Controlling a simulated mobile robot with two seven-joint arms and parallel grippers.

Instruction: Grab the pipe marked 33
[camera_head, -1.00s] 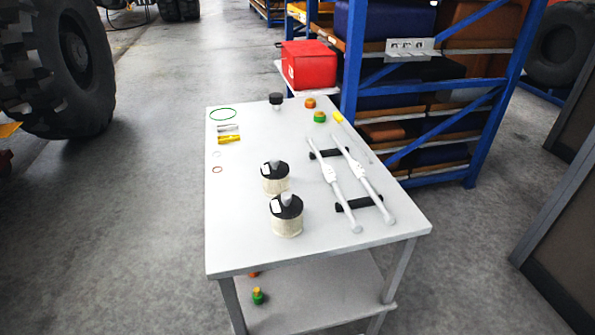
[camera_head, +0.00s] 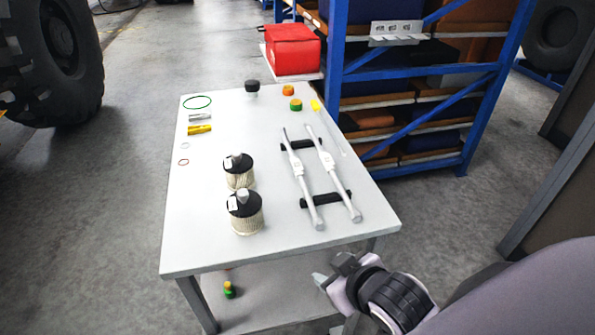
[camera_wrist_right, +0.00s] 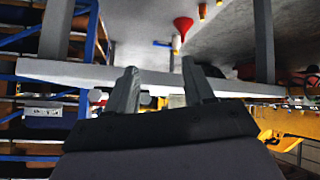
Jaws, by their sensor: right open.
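Two long light-grey pipes lie side by side on black rests on the white table (camera_head: 220,255): a left pipe (camera_head: 305,188) and a right pipe (camera_head: 339,185). Each has a thicker middle part with small dark marks, too small to read, so I cannot tell which is marked 33. My right gripper (camera_head: 332,272) is in front of the table's near right corner, apart from both pipes. In the right wrist view its two fingers (camera_wrist_right: 162,80) are spread with nothing between them. My left gripper is not in view.
Two filters with black caps (camera_head: 239,172) (camera_head: 245,213) stand left of the pipes. A rear black rest (camera_head: 301,145) and a front one (camera_head: 325,200) support the pipes. Orange and green caps (camera_head: 296,105) lie behind. A blue shelf rack (camera_head: 480,110) stands right of the table.

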